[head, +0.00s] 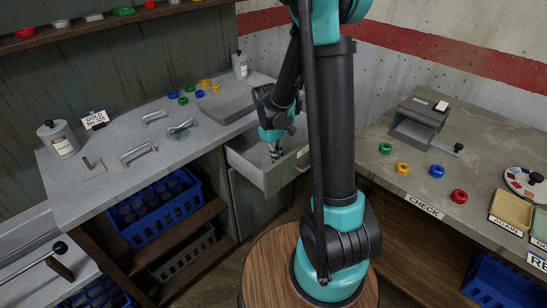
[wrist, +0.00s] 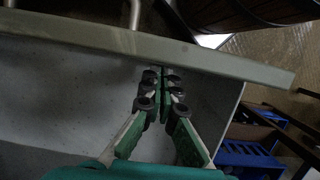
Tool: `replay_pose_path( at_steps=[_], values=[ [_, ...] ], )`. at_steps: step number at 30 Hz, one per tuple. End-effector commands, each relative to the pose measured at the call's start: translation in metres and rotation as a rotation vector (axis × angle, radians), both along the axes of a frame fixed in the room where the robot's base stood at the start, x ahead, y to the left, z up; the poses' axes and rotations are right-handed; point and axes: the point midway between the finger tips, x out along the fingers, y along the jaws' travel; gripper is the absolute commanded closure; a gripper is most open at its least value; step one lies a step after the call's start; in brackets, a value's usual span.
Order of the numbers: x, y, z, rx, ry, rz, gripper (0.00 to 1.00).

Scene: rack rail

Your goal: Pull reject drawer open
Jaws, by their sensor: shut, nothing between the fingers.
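A grey drawer (head: 284,175) stands pulled out from under the left counter, and its inside looks empty. A small pale label sits on its front, too small to read. My gripper (head: 275,156) points down into the open drawer, behind its front panel. In the wrist view my gripper (wrist: 162,85) is shut, with its fingertips together and nothing between them. The fingertips are close to the inner side of the front panel (wrist: 215,58); I cannot tell whether they touch it. Part of a metal handle (wrist: 135,14) shows beyond the panel.
The left counter (head: 105,185) carries bottles, metal handles, coloured rings and a "GOLD No 326" sign (head: 95,119). A blue crate (head: 155,208) sits on the shelf below. The right bench (head: 405,185) holds a grey device, coloured rings and trays. A round wooden top (head: 270,262) stands in front.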

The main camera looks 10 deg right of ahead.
Motion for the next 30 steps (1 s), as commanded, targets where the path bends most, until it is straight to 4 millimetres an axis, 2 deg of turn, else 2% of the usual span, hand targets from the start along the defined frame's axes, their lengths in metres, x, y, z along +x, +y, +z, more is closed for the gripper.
replay_pose_path(
  at_steps=[11,21,30],
  values=[
    [-0.002,-0.001,0.0,0.0,0.0,0.0,1.0],
    [-0.036,-0.026,0.0,-0.001,0.001,-0.002,1.0],
    [-0.036,-0.026,0.0,-0.001,-0.001,0.0,1.0]
  ],
)
